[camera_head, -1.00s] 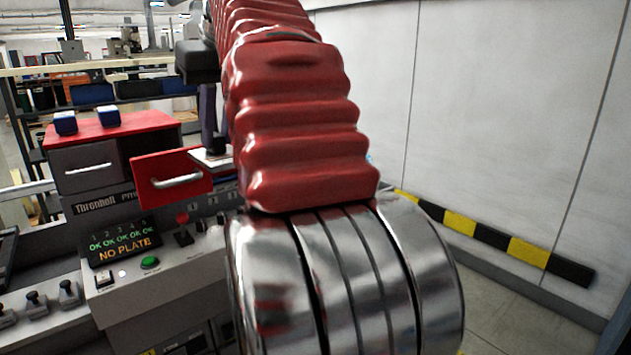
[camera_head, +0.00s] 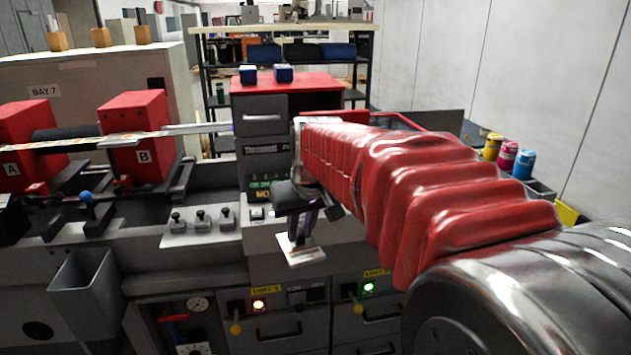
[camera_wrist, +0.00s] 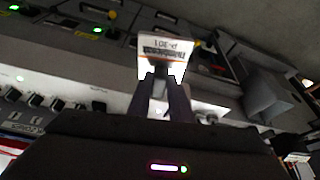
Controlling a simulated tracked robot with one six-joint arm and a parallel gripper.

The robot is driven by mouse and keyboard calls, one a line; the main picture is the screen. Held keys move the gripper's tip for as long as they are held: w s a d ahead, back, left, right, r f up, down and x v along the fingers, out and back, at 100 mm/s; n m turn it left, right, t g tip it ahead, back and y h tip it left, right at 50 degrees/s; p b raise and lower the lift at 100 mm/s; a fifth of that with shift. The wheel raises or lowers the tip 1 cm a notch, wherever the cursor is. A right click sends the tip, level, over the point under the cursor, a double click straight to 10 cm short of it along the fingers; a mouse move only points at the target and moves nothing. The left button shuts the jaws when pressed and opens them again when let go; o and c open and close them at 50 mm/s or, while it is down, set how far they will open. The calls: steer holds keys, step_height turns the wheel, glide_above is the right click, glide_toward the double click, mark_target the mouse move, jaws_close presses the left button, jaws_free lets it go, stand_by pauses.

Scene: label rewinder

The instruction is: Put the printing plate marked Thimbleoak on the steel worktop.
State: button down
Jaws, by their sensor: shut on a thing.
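My gripper (camera_head: 305,222) is shut on a small white plate (camera_head: 303,256), held in the air in front of the machine's control panel. The plate also shows in the wrist view (camera_wrist: 164,50), between the two dark fingertips (camera_wrist: 163,84). It carries upside-down print that looks like a name above a short code; the name is too blurred to read for certain. I cannot pick out a steel worktop with certainty in either view.
The machine front has a grey bin (camera_head: 84,285), small levers (camera_head: 200,219) and lit lower drawers. Red blocks A (camera_head: 25,140) and B (camera_head: 138,130) stand at left. A red-topped cabinet (camera_head: 300,82) is behind. Coloured pots (camera_head: 507,156) stand at right.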

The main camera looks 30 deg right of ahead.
steer(key=w+a+f, duration=0.2)
steer(key=a+f, duration=0.1)
steer(key=f, duration=0.4)
steer(key=w+a+f+n, duration=0.1)
steer(key=w+a+f, duration=0.1)
steer(key=a+f, duration=0.2)
steer(key=w+a+f, duration=0.2)
steer(key=a+f, duration=0.2)
steer(key=f, duration=0.6)
steer(key=shift+f+y, duration=0.3)
steer(key=shift+f, duration=0.05)
